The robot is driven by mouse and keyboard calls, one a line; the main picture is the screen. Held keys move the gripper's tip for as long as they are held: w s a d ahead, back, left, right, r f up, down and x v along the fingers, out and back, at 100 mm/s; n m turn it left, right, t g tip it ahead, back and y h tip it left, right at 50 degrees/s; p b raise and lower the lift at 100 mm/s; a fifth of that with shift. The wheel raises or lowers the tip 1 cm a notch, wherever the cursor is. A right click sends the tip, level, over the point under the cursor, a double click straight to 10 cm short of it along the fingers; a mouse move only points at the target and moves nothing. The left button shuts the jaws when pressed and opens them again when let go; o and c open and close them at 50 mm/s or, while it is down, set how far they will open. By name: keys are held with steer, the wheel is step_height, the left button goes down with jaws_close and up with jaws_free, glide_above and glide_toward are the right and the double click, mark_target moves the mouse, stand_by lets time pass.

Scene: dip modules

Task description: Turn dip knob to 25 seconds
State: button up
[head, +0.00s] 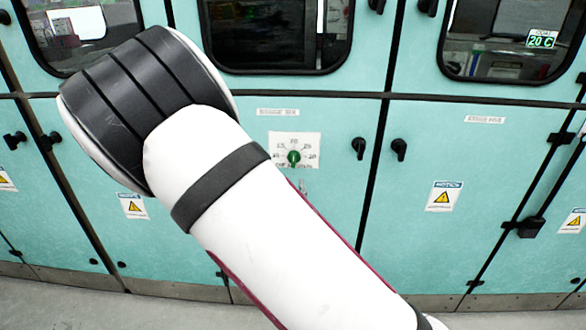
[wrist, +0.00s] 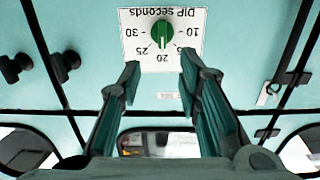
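The green dip knob (wrist: 162,35) sits on a white dial plate (wrist: 190,15) that appears upside down in the wrist view. The plate reads "DIP seconds", with marks from 10 to 30. The knob's pale pointer line looks upright, toward the 20 mark; the 25 mark is to its lower left in this view. My gripper (wrist: 160,78) is open and empty, its two dark fingers apart below the plate in the wrist view. They do not appear to touch the knob. The knob also shows in the head view (head: 294,157), where my gripper is hidden.
The dial is on a teal cabinet panel (head: 340,205). Black latches (head: 359,148) stick out to the right of the dial, and another (head: 399,149) is on the neighbouring door. Dark windows (head: 275,35) are above. My arm crosses the head view left of the dial.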

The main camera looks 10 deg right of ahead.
mark_target(294, 158)
steer(key=shift+t, duration=0.3)
steer(key=b+x, duration=0.1)
steer(key=x, duration=1.2)
steer(key=shift+w+a+f, duration=0.1)
steer(key=shift+w+a, duration=0.05)
steer(key=shift+w, duration=0.1)
jaws_close()
